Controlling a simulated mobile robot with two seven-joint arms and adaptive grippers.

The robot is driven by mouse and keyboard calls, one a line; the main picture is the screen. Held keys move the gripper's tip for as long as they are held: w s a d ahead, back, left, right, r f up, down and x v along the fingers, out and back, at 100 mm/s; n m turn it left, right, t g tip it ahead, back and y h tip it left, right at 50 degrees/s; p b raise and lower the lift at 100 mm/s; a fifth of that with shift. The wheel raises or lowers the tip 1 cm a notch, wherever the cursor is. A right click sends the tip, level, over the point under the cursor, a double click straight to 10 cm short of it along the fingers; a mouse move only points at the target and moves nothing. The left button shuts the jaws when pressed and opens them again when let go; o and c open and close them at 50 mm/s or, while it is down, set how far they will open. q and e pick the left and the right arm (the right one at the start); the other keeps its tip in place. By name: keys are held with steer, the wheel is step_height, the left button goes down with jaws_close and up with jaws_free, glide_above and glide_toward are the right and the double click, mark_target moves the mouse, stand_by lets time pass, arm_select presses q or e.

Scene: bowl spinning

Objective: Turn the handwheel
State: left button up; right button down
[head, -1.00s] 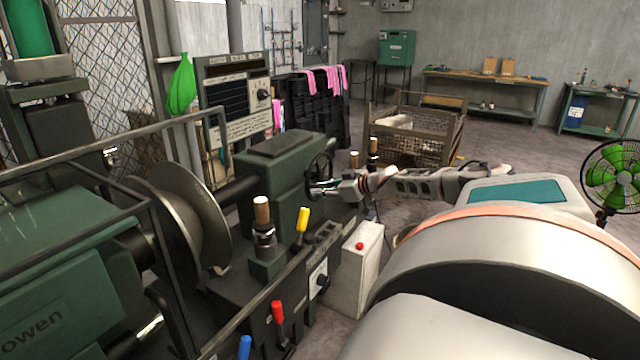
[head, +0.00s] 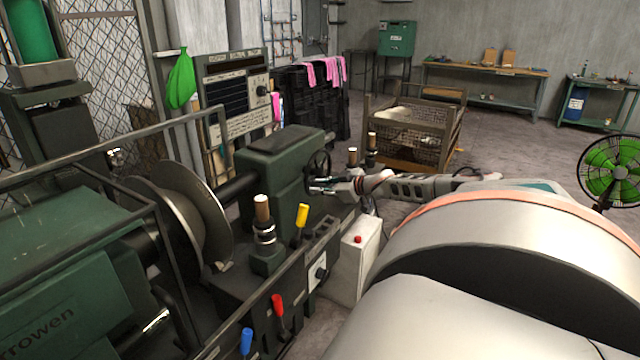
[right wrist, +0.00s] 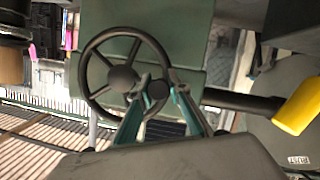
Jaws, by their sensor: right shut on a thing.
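The black handwheel (head: 318,172) is mounted on the end of the green tailstock (head: 275,185) of the lathe. In the right wrist view the handwheel (right wrist: 95,52) shows its round rim, spokes and hub, with a dark round knob (right wrist: 158,90) at the rim. My right gripper (head: 322,186) reaches in from the right at the wheel. In the right wrist view the fingers of my right gripper (right wrist: 160,88) stand on either side of the knob and are shut on it. My left gripper is not in view.
A yellow-handled lever (head: 301,218) and a wooden-topped post (head: 263,225) stand in front of the tailstock. A white box with a red button (head: 355,258) stands below my right arm. A wire crate (head: 410,135) is behind.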

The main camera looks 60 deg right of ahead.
steer(key=shift+s+a+f, duration=0.2)
steer(key=shift+a+f, duration=0.05)
steer(key=shift+f, duration=0.5)
steer(key=c, duration=1.9)
jaws_free()
steer(key=shift+w+d+f, duration=0.1)
steer(key=shift+d, duration=0.05)
steer(key=shift+r, duration=0.4)
steer(key=shift+s+d, duration=0.1)
steer(key=shift+s, duration=0.2)
steer(key=shift+v, duration=1)
steer(key=v, duration=0.4)
steer(key=shift+s, duration=0.25)
